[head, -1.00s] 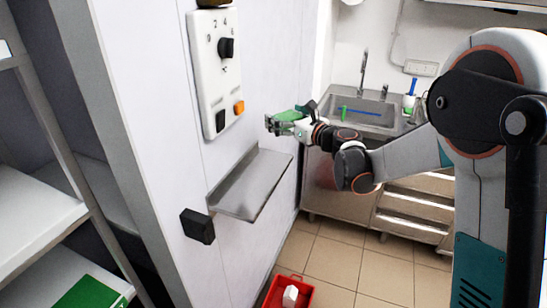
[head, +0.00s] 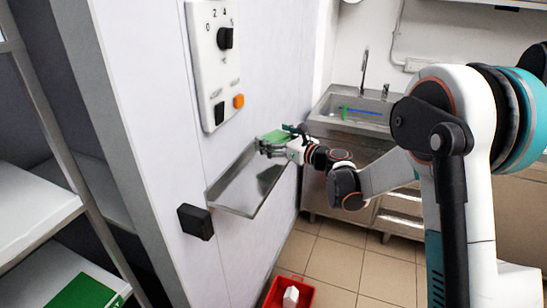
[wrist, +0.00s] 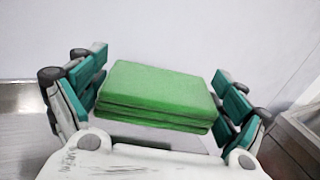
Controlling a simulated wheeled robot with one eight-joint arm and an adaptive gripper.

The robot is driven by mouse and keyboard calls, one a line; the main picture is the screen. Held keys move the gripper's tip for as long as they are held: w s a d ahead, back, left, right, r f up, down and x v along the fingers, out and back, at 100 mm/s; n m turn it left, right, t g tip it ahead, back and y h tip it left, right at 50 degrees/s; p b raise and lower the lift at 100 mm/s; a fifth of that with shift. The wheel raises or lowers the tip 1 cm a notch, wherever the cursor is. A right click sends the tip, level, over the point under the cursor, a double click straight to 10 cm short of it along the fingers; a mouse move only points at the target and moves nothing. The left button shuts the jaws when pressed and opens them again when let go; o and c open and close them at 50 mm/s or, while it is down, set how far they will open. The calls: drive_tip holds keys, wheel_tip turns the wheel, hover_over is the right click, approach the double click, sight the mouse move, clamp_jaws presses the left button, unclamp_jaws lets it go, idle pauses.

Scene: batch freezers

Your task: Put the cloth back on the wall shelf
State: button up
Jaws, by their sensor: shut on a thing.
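The cloth (wrist: 158,92) is a folded green stack between the two fingers of my gripper (wrist: 160,105) in the wrist view. In the head view the cloth (head: 277,136) shows as a small green patch at my gripper (head: 270,147). The metal wall shelf (head: 232,192) is fixed to the pale wall. My gripper is shut on the cloth at the far right end of the shelf, over or close above it. I cannot tell whether the cloth touches the shelf. The shelf's grey surface also shows at the left in the wrist view (wrist: 22,125).
A control panel (head: 214,65) with knob and buttons is on the wall above the shelf. A black block (head: 195,221) sticks out below its near end. A sink (head: 350,108) stands behind my arm. A red bin (head: 272,296) is on the floor. The shelf's near part is bare.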

sight(273, 160)
drive_tip(key=shift+f+b, duration=0.8)
drive_tip(key=shift+f, duration=2)
drive_tip(key=shift+r, duration=0.1)
drive_tip(key=o, duration=0.6)
drive_tip(key=shift+o, duration=1)
